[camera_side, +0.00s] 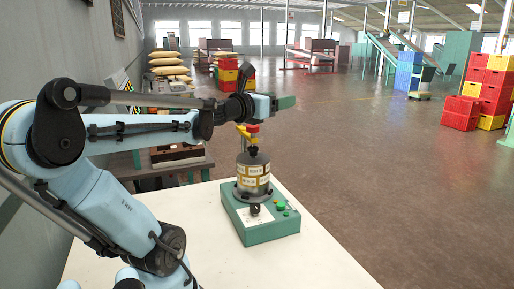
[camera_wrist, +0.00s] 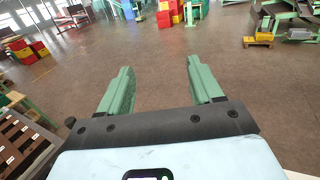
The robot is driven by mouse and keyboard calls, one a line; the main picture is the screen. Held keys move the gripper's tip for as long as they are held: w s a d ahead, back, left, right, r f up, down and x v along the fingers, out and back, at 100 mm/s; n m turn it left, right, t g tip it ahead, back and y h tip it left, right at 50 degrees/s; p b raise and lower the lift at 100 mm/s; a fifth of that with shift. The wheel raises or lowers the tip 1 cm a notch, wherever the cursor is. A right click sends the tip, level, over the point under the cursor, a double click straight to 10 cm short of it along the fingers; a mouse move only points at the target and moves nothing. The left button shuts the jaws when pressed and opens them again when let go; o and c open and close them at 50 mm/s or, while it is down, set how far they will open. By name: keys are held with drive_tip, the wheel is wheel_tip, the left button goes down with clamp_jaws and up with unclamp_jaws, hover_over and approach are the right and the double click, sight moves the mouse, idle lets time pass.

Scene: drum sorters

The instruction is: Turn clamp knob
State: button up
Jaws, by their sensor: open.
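A machine with a green base (camera_side: 270,231) stands on the white table. A drum (camera_side: 252,172) with a yellow-brown label band sits upright on it. A black knob (camera_side: 254,208) is on the base's front, beside a green button (camera_side: 281,205). Above the drum are a yellow part (camera_side: 243,134) and a red part (camera_side: 253,128); I cannot tell which piece is the clamp knob. My gripper (camera_side: 287,102) is above and to the right of the drum top, pointing right and apart from the machine. In the wrist view, my gripper (camera_wrist: 162,78) is open with nothing between its green fingers.
The white table (camera_side: 300,262) is clear to the right and front of the machine. A lower table with a brown crate (camera_side: 178,158) stands behind it. Stacked sacks (camera_side: 168,68), red and yellow crates (camera_side: 487,92), and blue crates (camera_side: 408,72) stand far off on the floor.

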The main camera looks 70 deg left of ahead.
drive_tip(key=shift+w+d+r, duration=0.15)
drive_tip(key=shift+d+r, duration=0.25)
drive_tip(key=shift+d, duration=0.25)
drive_tip(key=shift+w+d+r, duration=0.2)
drive_tip(key=shift+d+r, duration=0.2)
drive_tip(key=shift+d, duration=0.25)
drive_tip(key=shift+w+d+r, duration=0.15)
drive_tip(key=shift+d+r, duration=0.25)
drive_tip(key=shift+d, duration=0.25)
drive_tip(key=w+a+n+g+y, duration=0.3)
drive_tip(key=a+n+g+y, duration=0.15)
drive_tip(key=a+y, duration=0.2)
drive_tip(key=n+g+y, duration=0.3)
drive_tip(key=n+g, duration=1.1)
drive_tip(key=g, duration=0.5)
approach(253, 131)
drive_tip(key=a, duration=0.2)
drive_tip(key=shift+m, duration=0.25)
drive_tip(key=x, duration=1.1)
drive_tip(key=shift+w+a+r, duration=0.15)
drive_tip(key=shift+a+r, duration=0.05)
drive_tip(key=shift+r, duration=0.15)
